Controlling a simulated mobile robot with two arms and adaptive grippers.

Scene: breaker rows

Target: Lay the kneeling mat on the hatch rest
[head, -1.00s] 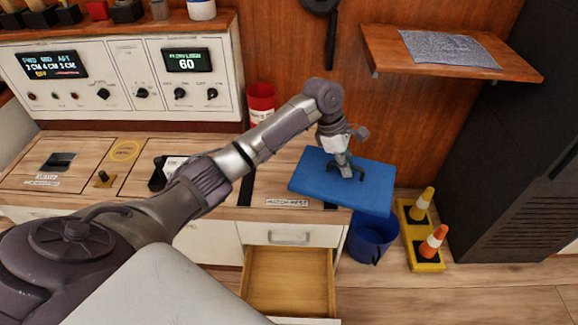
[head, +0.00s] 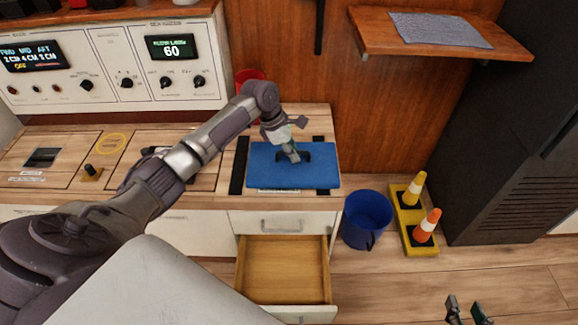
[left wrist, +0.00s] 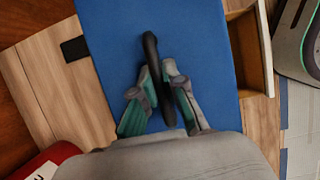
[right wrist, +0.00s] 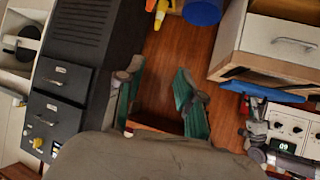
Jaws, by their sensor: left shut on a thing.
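The blue kneeling mat (head: 265,172) is over the hatch rest area at the right end of the counter, roughly level. My left gripper (head: 292,156) is shut on the mat's dark handle, which also shows in the left wrist view (left wrist: 151,48). The hatch rest shows as a dark strip (head: 238,165) left of the mat; the mat hides most of the rest and partly covers its label. Whether the mat touches the counter, I cannot tell. My right gripper (head: 468,312) is open and empty, low at the right; it also shows in the right wrist view (right wrist: 158,88).
An open wooden drawer (head: 284,268) juts out below the counter. A blue bucket (head: 367,220) and a yellow tray with two cones (head: 422,228) stand on the floor to the right. A wall shelf (head: 440,38) holds a grey cloth. Red cup (head: 250,76) stands behind my left arm.

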